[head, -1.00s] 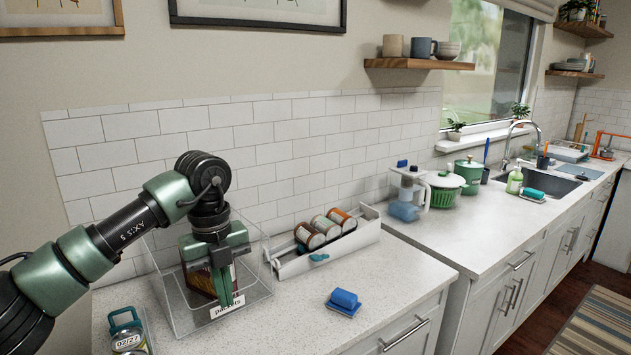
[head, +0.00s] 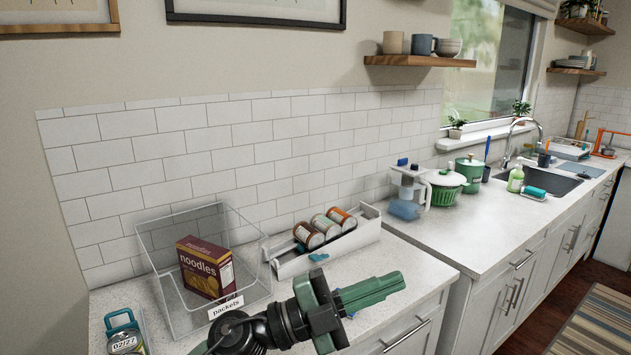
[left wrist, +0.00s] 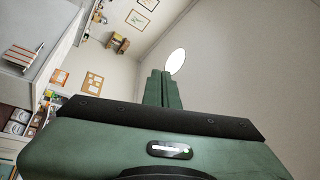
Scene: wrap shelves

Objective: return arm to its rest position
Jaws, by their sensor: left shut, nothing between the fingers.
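My left gripper (head: 372,292) is low at the front of the counter in the head view, pointing right, with its green fingers together and nothing between them. In the left wrist view its fingers (left wrist: 162,88) are closed against a background of wall and ceiling. It is apart from the clear bin (head: 183,318), which is to its left. A box of noodles (head: 206,270) stands inside that bin, behind its "packets" label. My right gripper is not in view.
A white can rack (head: 292,266) with several cans stands behind my gripper. A clip-top container (head: 124,332) is at the front left. The counter (head: 415,268) right of the rack is clear.

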